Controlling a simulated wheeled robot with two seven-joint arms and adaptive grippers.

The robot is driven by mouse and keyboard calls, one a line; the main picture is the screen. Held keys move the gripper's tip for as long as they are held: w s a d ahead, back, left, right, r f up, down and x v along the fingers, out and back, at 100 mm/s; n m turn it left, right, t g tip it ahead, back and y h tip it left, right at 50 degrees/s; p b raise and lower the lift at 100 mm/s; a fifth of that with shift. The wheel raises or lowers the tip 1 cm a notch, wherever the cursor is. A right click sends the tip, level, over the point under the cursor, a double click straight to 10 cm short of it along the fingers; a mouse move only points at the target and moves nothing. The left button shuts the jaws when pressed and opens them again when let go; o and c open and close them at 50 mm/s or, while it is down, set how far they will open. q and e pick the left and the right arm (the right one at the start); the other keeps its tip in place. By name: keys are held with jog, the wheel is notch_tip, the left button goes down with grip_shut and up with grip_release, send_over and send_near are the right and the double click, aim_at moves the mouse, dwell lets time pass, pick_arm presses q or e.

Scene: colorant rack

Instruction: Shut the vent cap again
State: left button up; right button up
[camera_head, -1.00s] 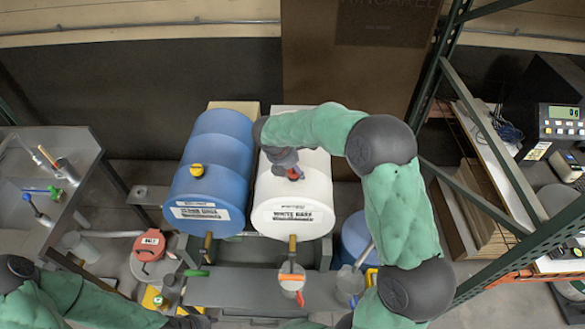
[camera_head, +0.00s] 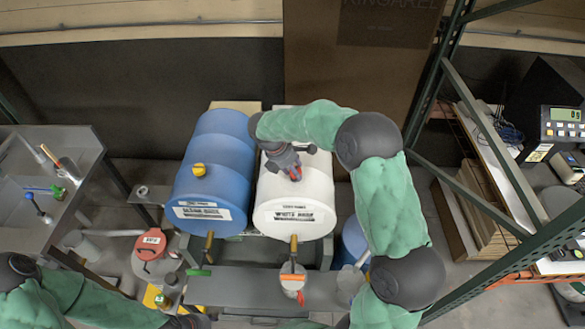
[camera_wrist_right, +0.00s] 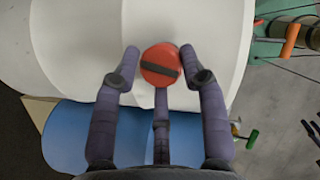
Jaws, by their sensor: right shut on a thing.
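The vent cap (camera_wrist_right: 161,64) is a round red cap with a dark bar across it, on top of the white drum (camera_head: 293,215). My right gripper (camera_wrist_right: 164,68) has its fingers around this cap and is shut on it. In the head view the right gripper (camera_head: 294,173) is over the top of the white drum, and only a little red shows between its fingers. Whether the cap is fully seated cannot be told. My left arm comes in at the bottom left, and its dark end (camera_head: 188,321) is partly cut off by the frame edge.
A blue drum (camera_head: 210,155) with a yellow cap (camera_head: 198,170) lies close to the left of the white drum. Taps with a green handle (camera_head: 198,273) and an orange handle (camera_head: 292,277) stick out in front. A green rack upright (camera_head: 436,70) stands right of my right arm.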

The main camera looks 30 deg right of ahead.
jog(key=m, duration=0.2)
jog(key=m+g, duration=0.1)
jog(key=shift+w+d+r+m+g+p, duration=0.1)
jog(key=shift+d+m+g+p, duration=0.1)
jog(key=shift+m+g+p, duration=0.15)
jog(key=m+g+y, duration=0.1)
jog(key=m, duration=0.2)
jog(key=shift+w+d+m+p, duration=0.1)
jog(key=shift+m+p, duration=0.25)
jog(key=m+g+y, duration=0.1)
jog(key=m, duration=0.3)
jog(key=shift+d+p, duration=0.1)
jog(key=shift+p, duration=0.2)
jog(key=shift+m+g+y, duration=0.25)
jog(key=shift+m+y, duration=0.45)
jog(key=shift+m, duration=0.9)
jog(key=o, duration=1.1)
jog(key=shift+s, duration=0.2)
jog(key=shift+w, duration=0.15)
